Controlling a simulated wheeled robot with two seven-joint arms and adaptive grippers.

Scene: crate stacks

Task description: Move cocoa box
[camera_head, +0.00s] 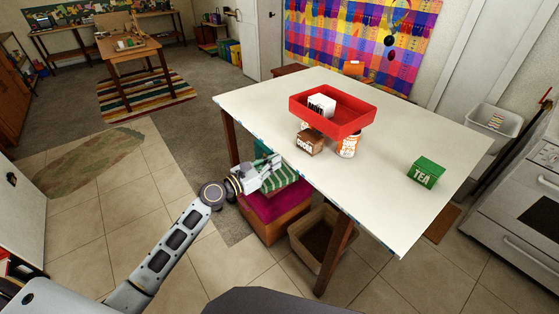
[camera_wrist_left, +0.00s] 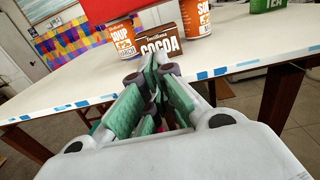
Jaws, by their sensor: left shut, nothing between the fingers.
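The brown cocoa box (camera_head: 310,141) stands on the white table, under the near edge of a red crate (camera_head: 338,127). The crate appears to rest on these things. My left gripper (camera_head: 281,163) is at the table's near left edge, short of the cocoa box. In the left wrist view its green-padded fingers (camera_wrist_left: 152,66) are together and empty, overlapping the box's lower left in the picture. My right gripper is not in view.
A white carton (camera_head: 321,104) sits in the red crate. A green tea box (camera_head: 426,172) stands to the right on the white table (camera_head: 370,205), with bare tabletop between. Below the table are a crate with magenta contents (camera_head: 275,206) and an open brown box (camera_head: 318,236).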

